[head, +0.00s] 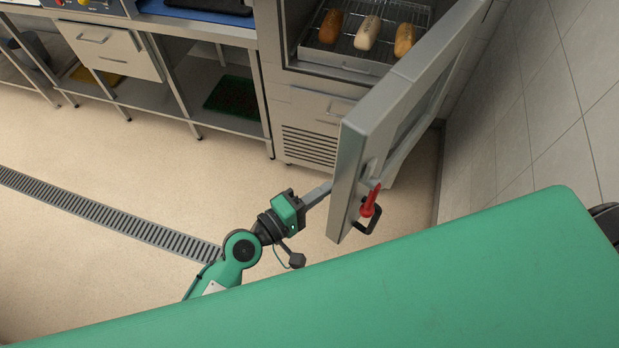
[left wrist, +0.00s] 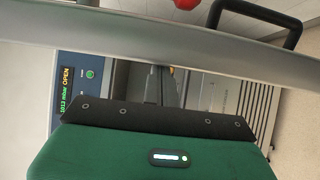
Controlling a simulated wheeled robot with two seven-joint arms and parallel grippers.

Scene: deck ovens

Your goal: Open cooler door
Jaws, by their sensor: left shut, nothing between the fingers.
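The cooler door (head: 352,160) stands swung wide open from the cabinet, its edge towards me. A red lever (head: 371,198) and a black loop handle (head: 368,217) are on its outer face. My left gripper (head: 325,188) is shut and empty, at the inner side of the door near its free edge, away from the handle. I cannot tell whether it touches the door. In the left wrist view the door edge (left wrist: 150,42) crosses the top, with the black handle (left wrist: 270,18) and red lever (left wrist: 187,3) beyond it. The left fingertips are partly hidden there. My right gripper is not in view.
Inside the open cabinet, loaves (head: 368,33) lie on a wire rack (head: 345,55). A tiled wall (head: 545,100) is close on the right. A steel counter with a drawer (head: 110,50) stands at the left. The floor (head: 110,155), with a drain grate (head: 110,218), is clear.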

